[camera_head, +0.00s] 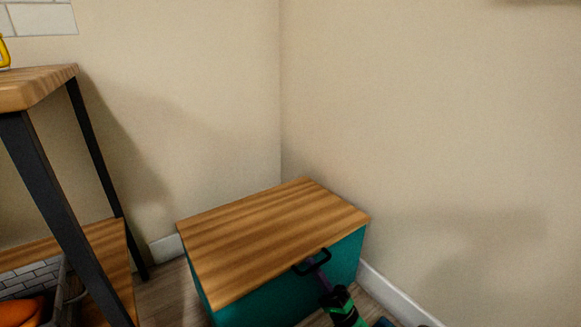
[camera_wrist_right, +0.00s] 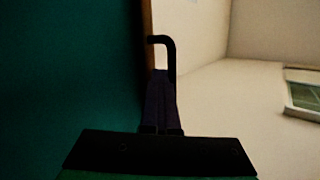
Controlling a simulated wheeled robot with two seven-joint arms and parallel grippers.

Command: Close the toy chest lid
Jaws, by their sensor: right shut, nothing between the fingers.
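The toy chest (camera_head: 275,302) stands in the room corner, with a teal body. Its striped wooden lid (camera_head: 265,235) lies flat over the top, and I see no gap at the visible front edge. A black handle (camera_head: 299,269) sticks out from the lid's front edge. My right gripper (camera_head: 320,272) is shut and empty, right at the handle in front of the chest. In the right wrist view the shut fingers (camera_wrist_right: 161,78) reach to the black handle (camera_wrist_right: 171,50), beside the teal front (camera_wrist_right: 70,75); whether they touch it I cannot tell. My left gripper is not in view.
A wooden table with dark metal legs (camera_head: 48,190) stands at the left, with a lower shelf (camera_head: 112,265) holding a grey bin (camera_head: 62,300) with something orange (camera_head: 22,311) inside. Walls close in behind and right of the chest. Some bare floor (camera_head: 165,295) shows between shelf and chest.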

